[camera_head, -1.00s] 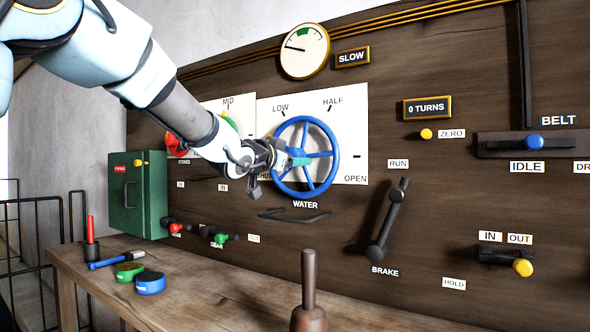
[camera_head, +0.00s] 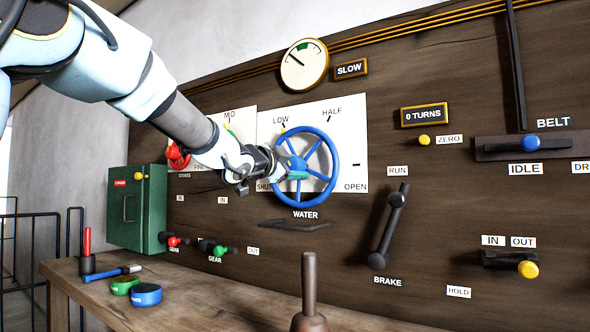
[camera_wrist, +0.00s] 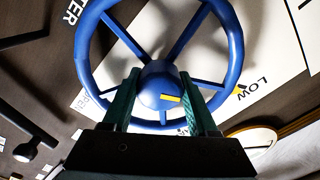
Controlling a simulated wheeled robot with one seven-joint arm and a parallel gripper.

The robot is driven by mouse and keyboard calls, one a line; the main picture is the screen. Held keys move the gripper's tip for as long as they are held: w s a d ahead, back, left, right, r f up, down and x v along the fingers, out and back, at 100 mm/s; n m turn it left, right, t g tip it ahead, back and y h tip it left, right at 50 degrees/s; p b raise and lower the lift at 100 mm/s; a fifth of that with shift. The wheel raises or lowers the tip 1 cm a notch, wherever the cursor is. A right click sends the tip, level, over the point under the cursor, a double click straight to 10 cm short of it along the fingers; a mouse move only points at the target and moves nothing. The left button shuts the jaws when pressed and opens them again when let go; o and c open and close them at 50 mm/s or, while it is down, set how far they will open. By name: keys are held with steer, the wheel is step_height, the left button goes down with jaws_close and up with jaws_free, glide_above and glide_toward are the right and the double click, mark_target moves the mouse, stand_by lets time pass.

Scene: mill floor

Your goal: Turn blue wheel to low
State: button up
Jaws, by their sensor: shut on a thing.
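The blue wheel (camera_head: 336,166) is mounted on a white dial plate (camera_head: 352,140) above the WATER label. My gripper (camera_head: 294,168) reaches it from the left. In the wrist view, my two green fingers (camera_wrist: 163,100) stand on either side of the wheel's hub (camera_wrist: 152,92), shut on it.
A red wheel (camera_head: 178,157) is left of my arm. The brake lever (camera_head: 388,228) is to the right. Gear levers (camera_head: 215,249) sit below. A wooden bench (camera_head: 180,297) carries several small objects and an upright handle (camera_head: 309,285). The gauge (camera_head: 304,66) is above.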

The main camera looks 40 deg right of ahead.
steer(key=o, duration=1.4)
steer(key=shift+c, duration=0.2)
steer(key=v, duration=1.1)
